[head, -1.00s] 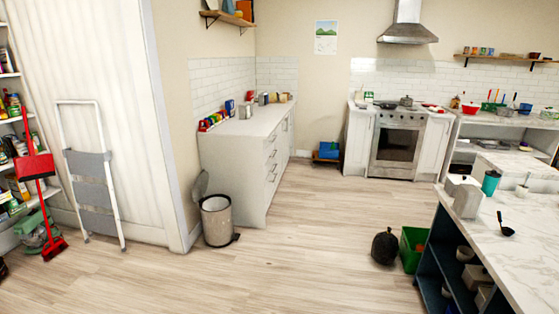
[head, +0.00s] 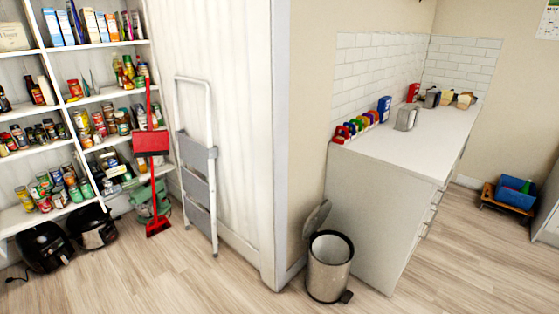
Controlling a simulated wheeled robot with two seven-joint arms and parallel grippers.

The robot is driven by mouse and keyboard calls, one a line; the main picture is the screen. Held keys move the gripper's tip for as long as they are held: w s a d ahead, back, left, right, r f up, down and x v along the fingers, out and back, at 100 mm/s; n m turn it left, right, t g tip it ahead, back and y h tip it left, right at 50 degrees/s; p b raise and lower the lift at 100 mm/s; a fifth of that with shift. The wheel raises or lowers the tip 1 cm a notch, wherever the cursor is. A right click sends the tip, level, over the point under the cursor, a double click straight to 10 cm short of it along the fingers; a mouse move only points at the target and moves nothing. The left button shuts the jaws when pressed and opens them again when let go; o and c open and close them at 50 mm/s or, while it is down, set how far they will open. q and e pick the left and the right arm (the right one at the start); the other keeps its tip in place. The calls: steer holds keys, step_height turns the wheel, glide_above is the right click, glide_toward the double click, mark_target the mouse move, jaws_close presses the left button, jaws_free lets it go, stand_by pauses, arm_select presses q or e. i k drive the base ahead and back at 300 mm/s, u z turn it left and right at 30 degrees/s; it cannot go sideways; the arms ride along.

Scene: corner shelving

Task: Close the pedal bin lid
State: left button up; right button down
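The pedal bin (head: 328,272) is a grey metal cylinder on the wood floor, between the wall corner and the end of the white counter. Its lid (head: 317,218) stands raised, hinged at the back left and tilted up, so the open rim and dark inside show. The black pedal (head: 346,297) sticks out at the bottom right. Neither of my grippers shows in the head view.
A white counter (head: 380,205) stands right behind the bin. A folding step stool (head: 197,165) leans on the wall to the left, beside a red broom (head: 157,200). Pantry shelves (head: 30,152) fill the far left. The floor in front is clear.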

mark_target(317, 218)
steer(key=u, duration=0.2)
steer(key=i, duration=1.3)
steer(key=u, duration=0.1)
